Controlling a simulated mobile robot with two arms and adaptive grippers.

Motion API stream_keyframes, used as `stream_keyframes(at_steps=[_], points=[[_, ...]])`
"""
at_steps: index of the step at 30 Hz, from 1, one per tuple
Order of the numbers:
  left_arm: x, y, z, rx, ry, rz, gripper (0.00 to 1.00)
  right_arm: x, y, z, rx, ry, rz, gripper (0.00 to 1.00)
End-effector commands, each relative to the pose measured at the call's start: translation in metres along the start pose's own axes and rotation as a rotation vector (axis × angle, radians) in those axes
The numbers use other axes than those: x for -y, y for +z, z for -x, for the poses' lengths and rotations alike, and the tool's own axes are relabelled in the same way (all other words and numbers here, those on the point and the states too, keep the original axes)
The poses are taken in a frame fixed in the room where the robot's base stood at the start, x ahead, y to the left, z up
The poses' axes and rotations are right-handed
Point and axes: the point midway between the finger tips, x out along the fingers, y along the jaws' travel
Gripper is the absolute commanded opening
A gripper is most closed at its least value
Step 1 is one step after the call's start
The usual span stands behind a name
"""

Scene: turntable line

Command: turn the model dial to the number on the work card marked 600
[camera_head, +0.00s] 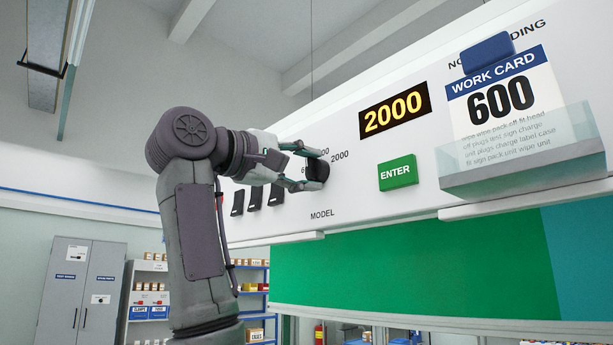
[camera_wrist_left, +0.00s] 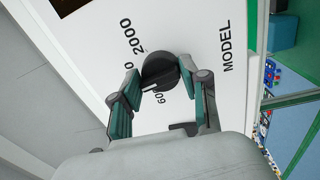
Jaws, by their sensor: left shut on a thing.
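The black model dial (camera_head: 317,171) sits on the white sloping panel, above the word MODEL. My left gripper (camera_head: 314,168) is shut on the dial, one finger on each side. The dial also shows between the teal finger pads of the left gripper (camera_wrist_left: 164,92) in the left wrist view (camera_wrist_left: 159,68). A pale mark shows on the dial's lower left there; I cannot tell exactly which number it meets. The label 2000 is clear, while others are partly hidden. The display (camera_head: 395,107) reads 2000. The work card (camera_head: 503,98) reads 600. My right gripper is not in view.
A green ENTER button (camera_head: 398,173) is to the right of the dial. Several black switches (camera_head: 256,197) lie to its left, close to my left gripper. A clear holder (camera_head: 520,155) juts from the panel below the card. A grey cabinet (camera_head: 80,290) stands behind.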

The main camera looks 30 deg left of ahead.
Motion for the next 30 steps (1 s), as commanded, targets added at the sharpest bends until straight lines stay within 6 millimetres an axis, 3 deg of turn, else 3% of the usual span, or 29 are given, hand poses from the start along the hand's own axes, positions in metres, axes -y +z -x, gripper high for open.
stream_keyframes(at_steps=[12,30], points=[[0.004,0.003,-0.002,-0.027,-0.006,0.396,0.10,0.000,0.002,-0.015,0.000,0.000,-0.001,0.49],[0.003,0.003,-0.003,-0.074,-0.003,0.917,0.10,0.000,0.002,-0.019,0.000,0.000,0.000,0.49]])
